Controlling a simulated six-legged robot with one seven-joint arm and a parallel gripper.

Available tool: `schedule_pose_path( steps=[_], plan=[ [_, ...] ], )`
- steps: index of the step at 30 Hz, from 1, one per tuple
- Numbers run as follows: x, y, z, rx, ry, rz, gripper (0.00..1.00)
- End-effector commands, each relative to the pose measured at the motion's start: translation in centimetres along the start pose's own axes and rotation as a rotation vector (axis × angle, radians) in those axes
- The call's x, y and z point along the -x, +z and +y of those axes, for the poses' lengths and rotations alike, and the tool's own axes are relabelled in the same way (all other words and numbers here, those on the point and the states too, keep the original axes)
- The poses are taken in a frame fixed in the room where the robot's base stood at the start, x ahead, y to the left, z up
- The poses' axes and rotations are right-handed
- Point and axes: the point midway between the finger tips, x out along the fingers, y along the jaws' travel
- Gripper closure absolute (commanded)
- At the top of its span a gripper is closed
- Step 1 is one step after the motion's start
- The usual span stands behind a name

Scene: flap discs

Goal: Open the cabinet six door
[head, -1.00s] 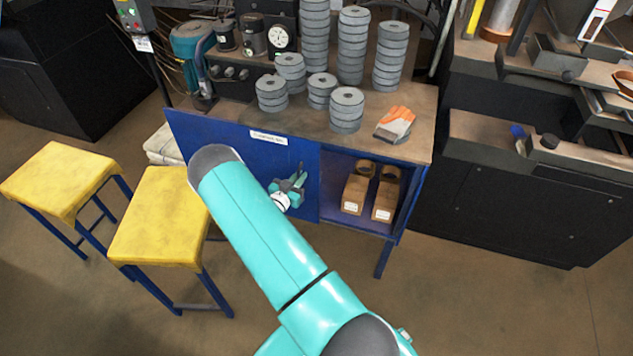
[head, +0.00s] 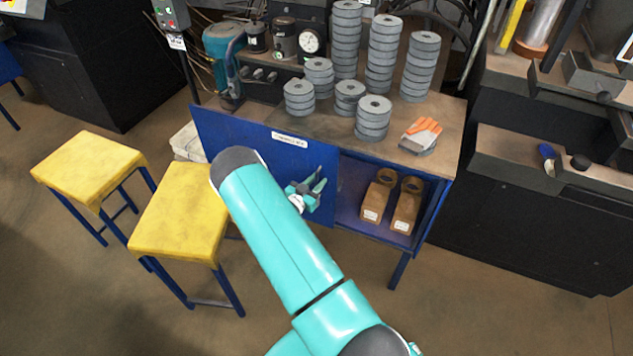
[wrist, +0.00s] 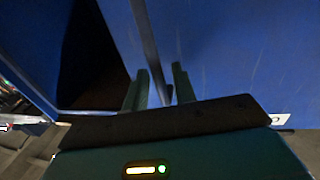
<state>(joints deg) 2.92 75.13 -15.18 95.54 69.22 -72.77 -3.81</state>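The blue cabinet door (head: 262,145) covers the left part of the workbench front and has a small white label (head: 290,139), too small to read. To its right is an open bay. My gripper (head: 314,181) is in front of the door's right part, close to its edge. In the wrist view my gripper (wrist: 157,82) has its fingers apart, with a thin dark upright strip (wrist: 147,40) between them; I cannot tell if it is a handle or the door's edge. The blue door face (wrist: 235,50) fills the right of that view. No firm contact is visible.
Two yellow stools (head: 183,212) (head: 90,166) stand left of my arm. Floor (head: 480,315) at the front right is clear.

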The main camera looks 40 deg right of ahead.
Motion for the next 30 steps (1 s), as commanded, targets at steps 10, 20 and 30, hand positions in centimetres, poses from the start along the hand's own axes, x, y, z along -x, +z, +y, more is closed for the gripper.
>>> schedule_pose_path(
  steps=[10,20,30],
  plan=[
    [6.3,0.0,-0.1,0.002,-0.004,-0.002,0.73],
    [12.5,0.0,-0.1,0.0,-0.002,-0.002,0.73],
    [13.5,0.0,0.0,0.001,-0.001,0.0,0.73]
  ],
)
